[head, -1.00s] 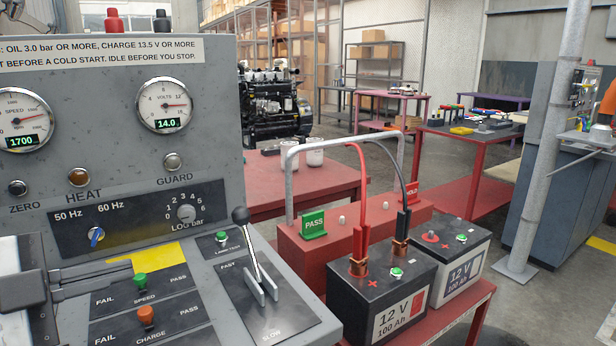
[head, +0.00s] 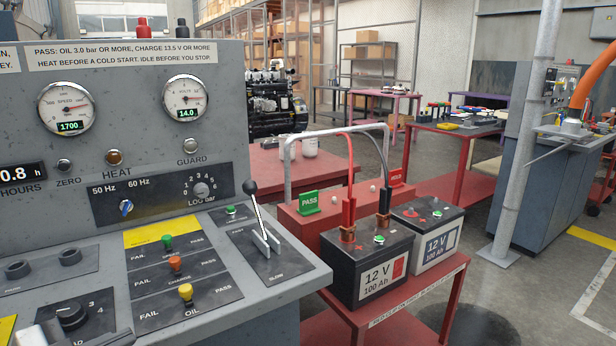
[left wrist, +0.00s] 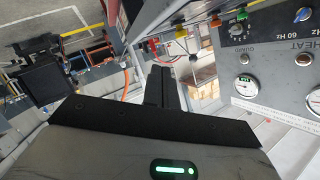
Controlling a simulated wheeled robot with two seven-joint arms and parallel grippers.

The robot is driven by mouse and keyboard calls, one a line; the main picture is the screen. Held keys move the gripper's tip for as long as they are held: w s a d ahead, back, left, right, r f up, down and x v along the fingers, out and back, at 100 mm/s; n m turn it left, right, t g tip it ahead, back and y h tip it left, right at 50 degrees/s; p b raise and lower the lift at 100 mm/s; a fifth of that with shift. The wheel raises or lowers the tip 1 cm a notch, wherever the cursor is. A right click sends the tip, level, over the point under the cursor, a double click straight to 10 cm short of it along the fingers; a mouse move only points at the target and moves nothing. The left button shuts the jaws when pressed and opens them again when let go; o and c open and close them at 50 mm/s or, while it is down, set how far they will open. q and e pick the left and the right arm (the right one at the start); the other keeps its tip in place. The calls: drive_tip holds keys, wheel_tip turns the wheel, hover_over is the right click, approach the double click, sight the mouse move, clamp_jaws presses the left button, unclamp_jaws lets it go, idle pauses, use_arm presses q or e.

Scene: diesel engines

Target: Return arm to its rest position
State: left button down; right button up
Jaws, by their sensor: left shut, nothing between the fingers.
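My left gripper shows in the left wrist view (left wrist: 160,88), its two dark fingers together with nothing between them. It points away from its camera, apart from the grey engine test console (left wrist: 275,45), which is tilted at the upper right there. The speed gauge (head: 66,108) reads 1700 and the voltmeter (head: 185,98) reads 14.0. My right gripper is in neither view.
The black-knobbed lever (head: 257,212) stands up from the console. Green (head: 167,242), orange (head: 175,263) and yellow (head: 186,291) knobs sit on the slider panel. Two 12 V batteries (head: 365,268) stand on a red table (head: 390,315) to the right. A pole (head: 525,140) stands farther right.

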use_arm(q)
drive_tip(key=s+d+f+n+g+y, duration=0.1)
drive_tip(key=s+d+f+n+y, duration=0.2)
drive_tip(key=f, duration=0.6)
drive_tip(key=s+d+f+n+g, duration=0.1)
drive_tip(key=s+d+f+n, duration=0.25)
drive_tip(key=f, duration=0.65)
drive_tip(key=s+d+f+n, duration=0.3)
drive_tip(key=s+d+f, duration=0.1)
drive_tip(key=d, duration=0.2)
drive_tip(key=shift+s+f+y, duration=0.2)
drive_tip(key=shift+f+y, duration=0.1)
drive_tip(key=shift+f, duration=0.05)
